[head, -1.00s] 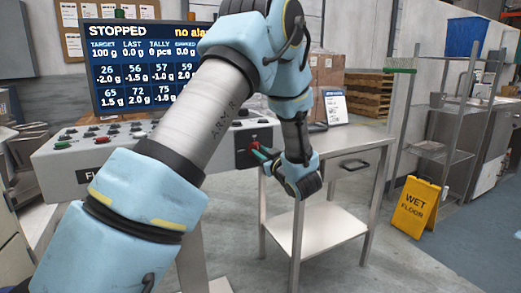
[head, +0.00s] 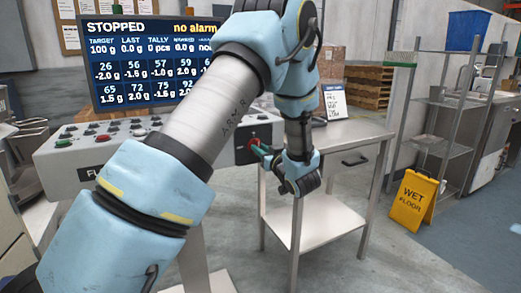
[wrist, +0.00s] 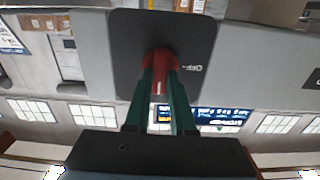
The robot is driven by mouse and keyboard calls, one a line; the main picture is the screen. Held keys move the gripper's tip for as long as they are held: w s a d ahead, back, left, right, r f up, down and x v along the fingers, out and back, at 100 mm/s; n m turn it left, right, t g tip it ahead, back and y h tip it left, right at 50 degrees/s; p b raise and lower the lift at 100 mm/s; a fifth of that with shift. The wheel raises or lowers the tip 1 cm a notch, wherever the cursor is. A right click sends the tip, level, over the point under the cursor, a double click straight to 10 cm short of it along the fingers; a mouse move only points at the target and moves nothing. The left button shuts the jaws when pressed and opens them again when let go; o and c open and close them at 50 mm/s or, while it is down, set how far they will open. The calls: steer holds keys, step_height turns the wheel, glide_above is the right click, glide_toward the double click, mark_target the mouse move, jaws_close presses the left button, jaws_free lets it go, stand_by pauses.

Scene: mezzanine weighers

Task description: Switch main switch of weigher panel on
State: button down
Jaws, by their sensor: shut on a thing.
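The weigher panel (head: 110,148) is a grey sloped console with several buttons, partly hidden behind my arm. Its main switch is a red knob (wrist: 160,62) on a dark square plate (wrist: 130,35), and lettering that looks like "OFF" shows beside it in the wrist view. A white mark shows on the knob. My gripper (wrist: 160,75) has its green fingers on both sides of the knob, shut on it. In the head view my gripper (head: 261,151) is at the dark plate on the console's right end. The monitor (head: 130,60) above reads STOPPED and "no alarm".
A steel side table (head: 345,135) with a drawer and lower shelf stands just right of the panel. A yellow wet-floor sign (head: 413,200) and a wire shelf rack (head: 440,110) stand farther right. Grey floor between them is clear.

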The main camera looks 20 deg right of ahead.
steer(key=c, duration=0.8)
jaws_free()
steer(key=shift+o, duration=0.2)
steer(key=shift+s, duration=0.15)
steer(key=s+d+b, duration=0.1)
steer(key=s+d, duration=0.1)
steer(key=s, duration=0.8)
steer(key=shift+s+b, duration=0.2)
steer(key=shift+b, duration=0.15)
